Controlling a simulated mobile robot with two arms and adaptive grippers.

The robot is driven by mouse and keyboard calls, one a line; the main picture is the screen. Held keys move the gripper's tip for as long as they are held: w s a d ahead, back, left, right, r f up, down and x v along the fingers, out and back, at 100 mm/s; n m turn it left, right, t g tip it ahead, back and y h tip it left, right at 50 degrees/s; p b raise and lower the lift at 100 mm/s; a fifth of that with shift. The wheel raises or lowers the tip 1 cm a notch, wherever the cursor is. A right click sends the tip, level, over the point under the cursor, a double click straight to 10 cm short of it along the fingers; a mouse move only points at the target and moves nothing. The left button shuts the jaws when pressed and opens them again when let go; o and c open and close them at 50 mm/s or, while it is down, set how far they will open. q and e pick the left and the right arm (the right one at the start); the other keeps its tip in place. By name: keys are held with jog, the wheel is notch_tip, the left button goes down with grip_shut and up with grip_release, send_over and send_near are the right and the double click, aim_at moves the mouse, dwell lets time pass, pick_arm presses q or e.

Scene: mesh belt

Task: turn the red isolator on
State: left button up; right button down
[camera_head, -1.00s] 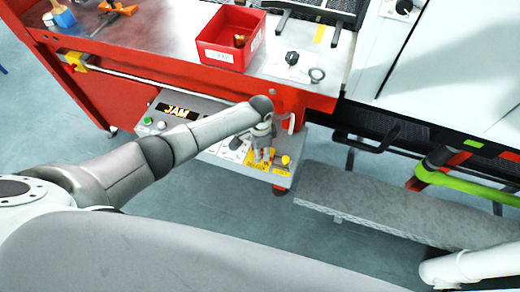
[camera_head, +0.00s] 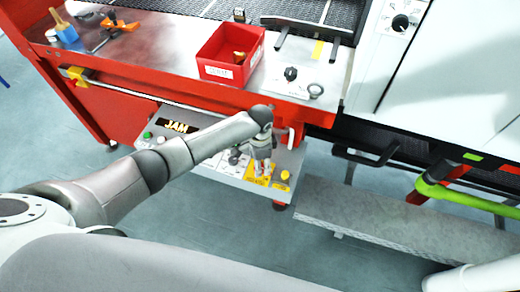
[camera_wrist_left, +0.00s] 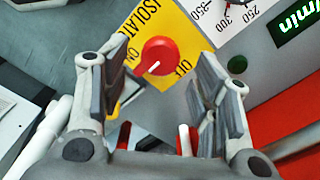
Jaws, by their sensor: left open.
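The red isolator knob (camera_wrist_left: 159,56) sits on a yellow plate (camera_wrist_left: 173,22) in the left wrist view. Its white mark points to the lower left of the picture. The word OFF is printed to its right, and a partly hidden label is on its left. My left gripper (camera_wrist_left: 160,78) is open, with one finger on each side of the knob in the picture. I see no contact. In the head view my left gripper (camera_head: 262,152) hangs over the panel beside the yellow plate (camera_head: 259,172). The knob is hidden there. My right gripper is out of view.
The red bench above holds a red bin (camera_head: 229,55). A grey step (camera_head: 385,213) stands to the right.

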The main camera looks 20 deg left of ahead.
pick_arm(q)
notch_tip(320, 180, up, 10)
jog(key=shift+f, duration=0.15)
dwell(0.6)
